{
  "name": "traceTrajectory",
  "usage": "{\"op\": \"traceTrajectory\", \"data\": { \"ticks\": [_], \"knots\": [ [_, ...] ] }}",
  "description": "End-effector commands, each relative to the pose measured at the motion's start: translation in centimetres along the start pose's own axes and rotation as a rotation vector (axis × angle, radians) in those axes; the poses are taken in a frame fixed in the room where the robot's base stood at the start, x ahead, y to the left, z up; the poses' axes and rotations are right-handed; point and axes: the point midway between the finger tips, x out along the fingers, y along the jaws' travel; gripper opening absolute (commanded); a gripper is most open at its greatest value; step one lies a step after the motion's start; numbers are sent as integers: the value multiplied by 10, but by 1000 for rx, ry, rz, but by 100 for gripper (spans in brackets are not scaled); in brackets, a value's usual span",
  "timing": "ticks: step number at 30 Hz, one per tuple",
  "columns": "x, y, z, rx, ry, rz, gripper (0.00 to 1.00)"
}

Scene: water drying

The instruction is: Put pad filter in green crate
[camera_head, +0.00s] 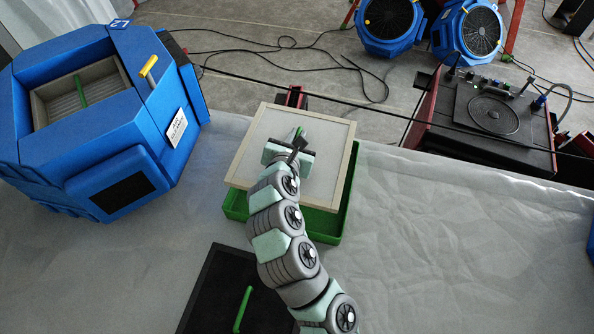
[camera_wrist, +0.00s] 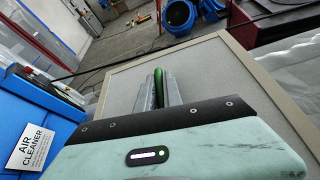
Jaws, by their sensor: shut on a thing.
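The pad filter (camera_head: 328,148) is a light grey panel with a cream frame. My gripper (camera_head: 300,134) is shut on its green handle near the panel's middle. In the wrist view my gripper (camera_wrist: 159,90) has both fingers against the green handle (camera_wrist: 158,78), and the filter's frame (camera_wrist: 268,75) spreads around it. The green crate (camera_head: 325,225) is under the filter, its rim showing along the front and right side. The filter covers most of the crate's opening and looks slightly turned and shifted up-left of it. I cannot tell whether the filter touches the crate.
A blue air cleaner (camera_head: 105,115) stands at left, with another green-handled filter (camera_head: 82,92) in its opening. A black panel with a green handle (camera_head: 215,290) lies at the front. Red-framed equipment (camera_head: 485,120) is at right. The sheet between crate and right edge is clear.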

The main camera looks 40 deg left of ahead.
Motion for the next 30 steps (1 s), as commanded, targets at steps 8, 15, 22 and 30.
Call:
{"op": "traceTrajectory", "data": {
  "ticks": [8, 15, 22, 30],
  "knots": [
    [29, -12, -69, 3, 6, -2, 0],
    [38, -16, -91, 1, 1, -1, 0],
    [50, -22, -119, 4, 3, -2, 0],
    [52, -22, -124, -1, -2, 0, 0]
  ]
}}
